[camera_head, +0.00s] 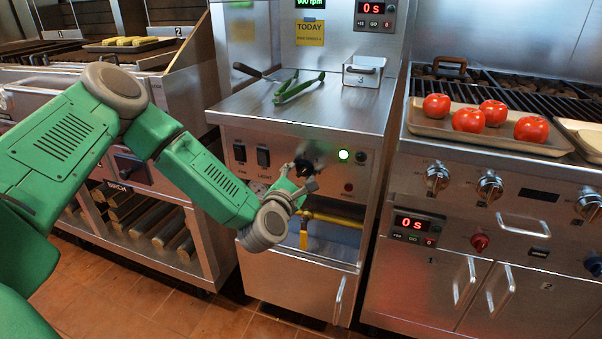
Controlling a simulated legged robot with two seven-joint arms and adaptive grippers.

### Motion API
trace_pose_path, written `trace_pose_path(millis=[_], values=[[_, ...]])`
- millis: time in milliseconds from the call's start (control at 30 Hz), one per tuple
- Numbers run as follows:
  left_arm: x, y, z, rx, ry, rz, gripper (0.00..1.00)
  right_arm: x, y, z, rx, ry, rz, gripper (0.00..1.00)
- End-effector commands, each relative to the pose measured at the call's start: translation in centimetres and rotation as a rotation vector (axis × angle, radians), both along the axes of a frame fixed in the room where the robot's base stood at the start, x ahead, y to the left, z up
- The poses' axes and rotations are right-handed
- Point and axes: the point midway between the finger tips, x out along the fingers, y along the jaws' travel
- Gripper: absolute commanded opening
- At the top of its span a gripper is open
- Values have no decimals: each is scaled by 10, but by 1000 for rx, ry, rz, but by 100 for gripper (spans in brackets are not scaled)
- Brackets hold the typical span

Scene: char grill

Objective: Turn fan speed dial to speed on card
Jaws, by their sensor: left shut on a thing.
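The fan speed dial (316,153) is on the front panel of the middle steel unit and is mostly hidden by my gripper. My left gripper (304,167) is at the dial, shut on it. The dial's pointer and markings cannot be read. A yellow card (310,32) headed "TODAY" is on the back wall; its smaller line is too small to read. Above it a green display (310,3) reads "900 rpm", cut by the top edge. My right gripper is out of view.
Green-handled tongs (298,87) lie on the countertop. A tray (424,124) with several tomatoes sits on the right grill. A yellow pipe (335,219) runs below the panel.

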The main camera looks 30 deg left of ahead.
Motion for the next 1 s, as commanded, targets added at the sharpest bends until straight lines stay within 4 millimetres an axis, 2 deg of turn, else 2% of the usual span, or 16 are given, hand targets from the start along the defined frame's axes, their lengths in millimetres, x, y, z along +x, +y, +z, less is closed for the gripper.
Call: trace_pose_path(millis=[1000], values=[[-1, -2, 0, 942, 233, -8, 6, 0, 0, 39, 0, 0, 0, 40]])
